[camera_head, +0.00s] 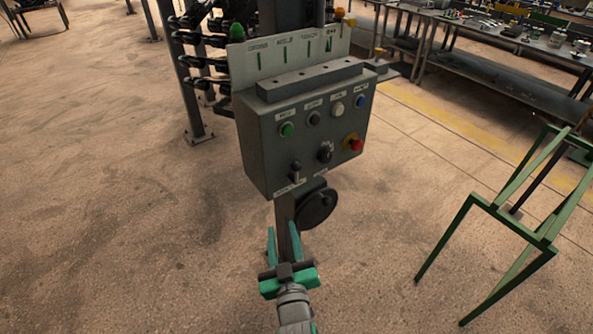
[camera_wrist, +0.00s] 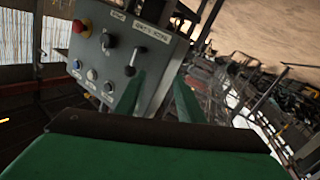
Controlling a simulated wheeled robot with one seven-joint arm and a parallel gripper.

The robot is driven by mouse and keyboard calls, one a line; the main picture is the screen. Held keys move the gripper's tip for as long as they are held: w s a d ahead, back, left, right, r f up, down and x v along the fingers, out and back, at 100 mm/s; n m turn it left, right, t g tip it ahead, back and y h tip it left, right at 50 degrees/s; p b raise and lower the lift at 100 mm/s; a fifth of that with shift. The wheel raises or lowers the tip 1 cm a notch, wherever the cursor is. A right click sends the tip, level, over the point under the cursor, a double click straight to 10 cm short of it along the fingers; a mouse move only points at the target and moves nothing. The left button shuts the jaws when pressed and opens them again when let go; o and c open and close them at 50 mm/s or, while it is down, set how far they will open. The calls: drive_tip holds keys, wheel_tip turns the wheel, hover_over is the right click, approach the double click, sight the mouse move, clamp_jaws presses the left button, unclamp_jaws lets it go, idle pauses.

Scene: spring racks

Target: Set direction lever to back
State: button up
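A grey control box (camera_head: 262,145) stands on a post. A small lever (camera_head: 295,172) with a dark knob sits low on its front face, above a label too small to read clearly. It seems to be the direction lever; its exact setting cannot be told. In the wrist view the lever (camera_wrist: 132,62) shows just beyond the fingers, its knob end toward the lower part of the picture. My gripper (camera_head: 284,232) is open and empty, with green fingers, below the box and apart from the lever. The wrist view shows both fingers (camera_wrist: 158,98) spread.
A black rotary switch (camera_head: 325,153) and a red emergency button (camera_head: 355,145) sit right of the lever. A green button (camera_head: 287,129) is above. A dark handwheel (camera_head: 317,208) is below the box. A green frame (camera_head: 510,238) stands right; the floor at left is clear.

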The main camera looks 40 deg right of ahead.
sight(296, 170)
drive_tip(key=w+d+r+m+h, duration=0.2)
drive_tip(key=w+d+r, duration=0.1)
drive_tip(key=d+r, duration=0.35)
drive_tip(key=shift+g, duration=0.4)
drive_tip(key=x, duration=1.1)
drive_tip(key=shift+s, duration=0.1)
clamp_jaws()
